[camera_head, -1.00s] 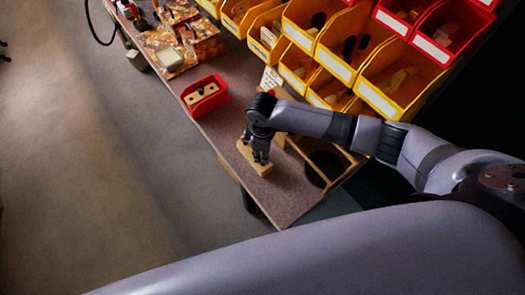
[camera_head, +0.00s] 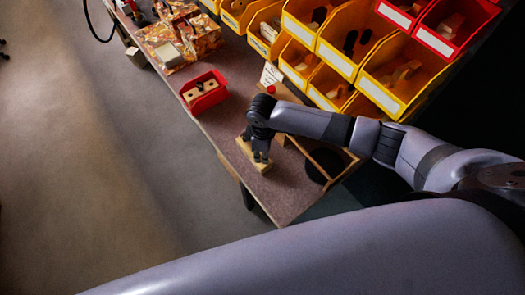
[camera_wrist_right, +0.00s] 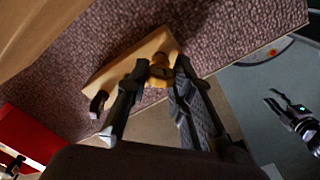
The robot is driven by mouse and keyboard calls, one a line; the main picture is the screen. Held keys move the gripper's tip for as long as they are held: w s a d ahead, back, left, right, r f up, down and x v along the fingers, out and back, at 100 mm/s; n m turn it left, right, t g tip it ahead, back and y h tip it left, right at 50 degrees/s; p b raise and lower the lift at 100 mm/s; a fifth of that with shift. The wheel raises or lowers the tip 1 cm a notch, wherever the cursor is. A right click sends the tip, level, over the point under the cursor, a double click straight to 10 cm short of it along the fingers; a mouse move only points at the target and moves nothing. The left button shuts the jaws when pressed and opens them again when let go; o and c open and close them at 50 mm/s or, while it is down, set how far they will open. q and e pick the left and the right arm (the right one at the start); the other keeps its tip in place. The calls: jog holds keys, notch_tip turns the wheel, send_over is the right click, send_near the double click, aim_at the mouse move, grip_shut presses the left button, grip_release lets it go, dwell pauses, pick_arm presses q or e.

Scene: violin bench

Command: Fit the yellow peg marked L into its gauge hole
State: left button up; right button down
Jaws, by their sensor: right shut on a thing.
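A pale wooden gauge block (camera_head: 244,149) lies near the front edge of the bench, under my right gripper (camera_head: 260,157). In the right wrist view the block (camera_wrist_right: 117,72) lies tilted across the picture, beyond the fingers. My right gripper (camera_wrist_right: 155,88) is shut on the yellow peg (camera_wrist_right: 160,72), which shows between the fingertips at the block's edge. Whether the peg is in a hole is hidden, and its mark cannot be read. A dark knob (camera_wrist_right: 98,102) shows at the block's other end. A dark pronged shape at the wrist view's right may be my left gripper (camera_wrist_right: 285,108).
A red tray (camera_head: 207,103) with a wooden piece stands farther back on the bench. A wooden open frame (camera_head: 345,164) lies right of the block. Yellow bins (camera_head: 340,67) and red bins (camera_head: 436,43) stand behind. Bare bench (camera_head: 280,200) lies in front.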

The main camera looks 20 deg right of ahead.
jog(key=shift+f+b, duration=0.4)
jog(key=shift+f, duration=0.4)
jog(key=c, duration=1.3)
grip_release()
notch_tip(320, 180, up, 12)
jog(key=shift+r, duration=0.1)
